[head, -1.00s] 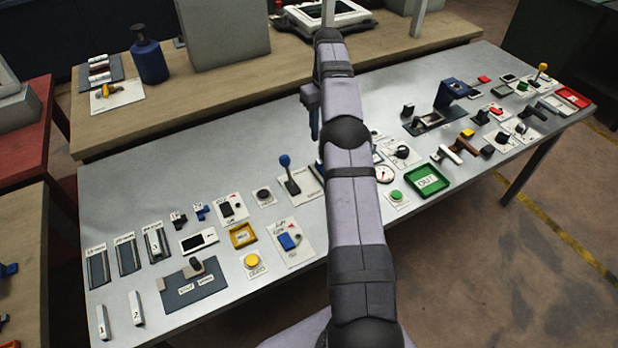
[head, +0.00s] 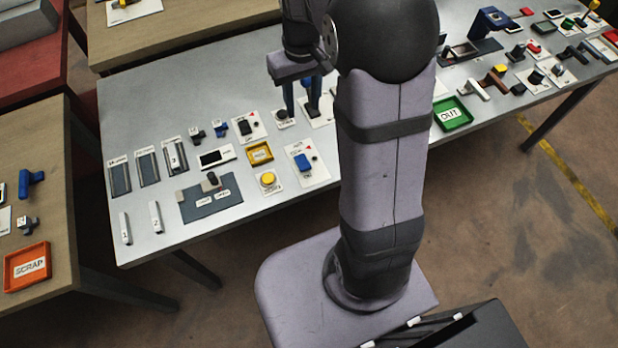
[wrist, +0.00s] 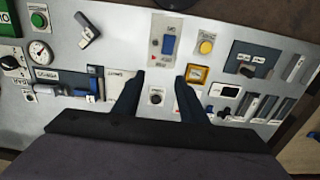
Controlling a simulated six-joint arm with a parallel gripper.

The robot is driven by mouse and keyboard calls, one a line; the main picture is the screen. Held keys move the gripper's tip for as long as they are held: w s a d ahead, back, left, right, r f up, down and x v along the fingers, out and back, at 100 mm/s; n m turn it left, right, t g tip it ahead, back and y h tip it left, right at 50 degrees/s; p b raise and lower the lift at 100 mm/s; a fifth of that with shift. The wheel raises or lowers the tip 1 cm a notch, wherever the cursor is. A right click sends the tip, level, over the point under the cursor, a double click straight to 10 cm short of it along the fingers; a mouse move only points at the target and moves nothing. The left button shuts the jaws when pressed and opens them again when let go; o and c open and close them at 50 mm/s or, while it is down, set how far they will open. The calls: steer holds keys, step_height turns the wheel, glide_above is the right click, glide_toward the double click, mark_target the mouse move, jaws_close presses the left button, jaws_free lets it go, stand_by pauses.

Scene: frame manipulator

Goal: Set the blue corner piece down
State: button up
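A small blue piece (head: 221,130) lies by a white label at the back of the grey table, beside a similar dark piece (head: 195,135). A larger blue angled piece (head: 32,181) lies on the wooden bench at the left. I cannot tell for sure which one is the corner piece. My gripper (head: 302,112) points down over the table, right of the small blue piece. In the wrist view my gripper (wrist: 160,76) has its two dark fingers apart, with nothing held between them. A round-knob plate shows below the gap.
A blue rocker switch plate (wrist: 168,43), a yellow button (wrist: 206,47) and a yellow frame (head: 260,152) lie nearby. An orange SCRAP tray (head: 27,266) is on the wooden bench. A green OUT tray (head: 453,114) is at the right. Bare table shows at the back left.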

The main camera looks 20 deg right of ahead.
steer(key=s+a+f, duration=0.2)
steer(key=s+a, duration=0.1)
steer(key=s, duration=0.5)
steer(key=s+a+f, duration=0.2)
steer(key=s, duration=0.6)
steer(key=shift+s+a+f, duration=0.3)
steer(key=shift+s+a, duration=0.1)
step_height(320, 180, down, 45)
steer(key=b, duration=4.4)
steer(key=shift+r+b, duration=0.2)
steer(key=shift+b, duration=0.15)
